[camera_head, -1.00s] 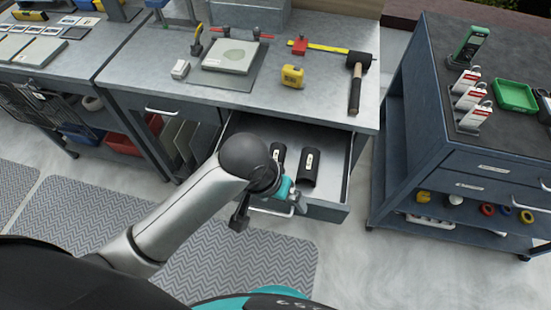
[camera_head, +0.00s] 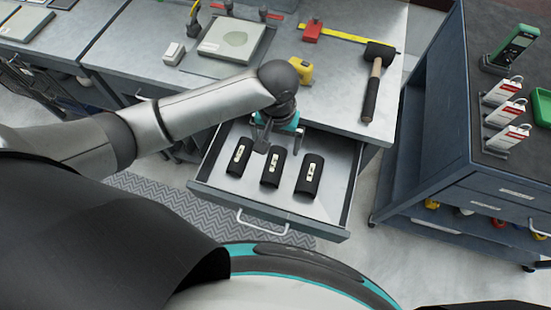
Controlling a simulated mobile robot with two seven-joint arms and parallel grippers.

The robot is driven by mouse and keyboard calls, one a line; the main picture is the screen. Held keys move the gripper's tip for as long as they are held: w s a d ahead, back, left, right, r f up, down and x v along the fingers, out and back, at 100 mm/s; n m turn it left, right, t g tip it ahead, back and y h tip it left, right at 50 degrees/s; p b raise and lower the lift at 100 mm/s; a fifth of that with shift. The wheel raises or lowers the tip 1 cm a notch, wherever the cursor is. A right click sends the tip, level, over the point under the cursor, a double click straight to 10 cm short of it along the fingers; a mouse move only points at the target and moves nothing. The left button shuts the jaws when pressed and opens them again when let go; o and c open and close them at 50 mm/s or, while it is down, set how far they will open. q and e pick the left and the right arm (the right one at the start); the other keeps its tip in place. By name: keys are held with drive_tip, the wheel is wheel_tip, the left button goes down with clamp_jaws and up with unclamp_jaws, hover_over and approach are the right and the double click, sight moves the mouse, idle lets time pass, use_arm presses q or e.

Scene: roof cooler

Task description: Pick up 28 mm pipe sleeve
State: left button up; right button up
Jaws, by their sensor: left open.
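Three black pipe sleeves with pale labels lie side by side in the open drawer (camera_head: 215,193): a left sleeve (camera_head: 239,157), a middle sleeve (camera_head: 273,167) and a right sleeve (camera_head: 309,176). The right one looks slightly larger; the label text is too small to read, so I cannot tell which is 28 mm. My left gripper (camera_head: 279,144) is open and empty, pointing down over the back of the drawer. Its fingers are near the far ends of the left and middle sleeves, and its height above them is unclear. My right gripper is not in view.
Above the drawer, the bench top holds a yellow tape measure (camera_head: 301,70), a hammer (camera_head: 376,80) and a plate (camera_head: 231,39). A dark tool cart (camera_head: 430,150) stands to the right. The drawer's right side has bare floor.

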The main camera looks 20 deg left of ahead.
use_arm(q)
drive_tip(key=b, duration=0.2)
hover_over(274, 163)
drive_tip(key=f, duration=0.6)
drive_tip(key=shift+d+f, duration=0.3)
drive_tip(key=shift+d, duration=0.05)
drive_tip(key=shift+f, duration=0.45)
drive_tip(key=f, duration=0.1)
drive_tip(key=f+b, duration=0.1)
drive_tip(key=f, duration=0.3)
drive_tip(key=shift+a+b, duration=0.4)
drive_tip(key=shift+r, duration=0.1)
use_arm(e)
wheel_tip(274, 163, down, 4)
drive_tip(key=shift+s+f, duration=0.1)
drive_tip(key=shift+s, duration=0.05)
use_arm(q)
drive_tip(key=shift+c, duration=0.2)
drive_tip(key=c, duration=1.4)
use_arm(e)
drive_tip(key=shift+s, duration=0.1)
